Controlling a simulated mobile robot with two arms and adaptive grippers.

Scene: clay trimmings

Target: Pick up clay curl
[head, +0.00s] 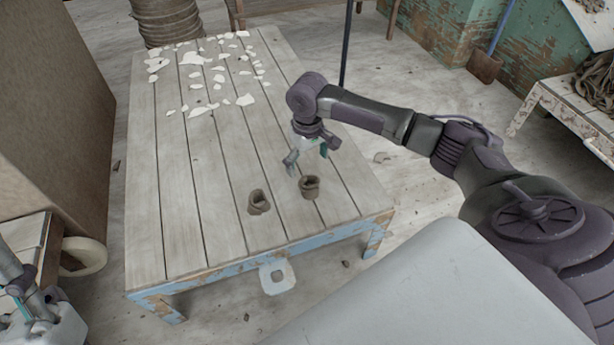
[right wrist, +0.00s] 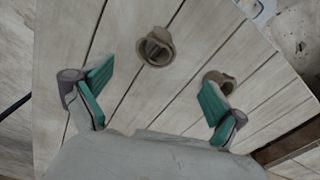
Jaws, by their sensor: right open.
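Two brown, rolled clay curls stand on the near part of the plank table (head: 222,190). The right curl (head: 309,187) and the left curl (head: 259,202) are a short distance apart. My right gripper (head: 307,160) is open and empty above the table, just beyond the right curl. In the right wrist view the right curl (right wrist: 155,48) shows ahead of the gap between the teal fingers. The left curl (right wrist: 221,80) is partly hidden behind the right-hand finger. My left gripper (head: 24,288) shows partly at the lower left edge, away from the table; its jaw opening is unclear.
Several flat white scraps (head: 195,59) lie across the table's far end. A pale plate with a hole (head: 278,277) hangs at the near edge. A large brown block (head: 52,110) stands to the left. A dark pole (head: 346,45) rises beyond the table's right side. The table's middle is clear.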

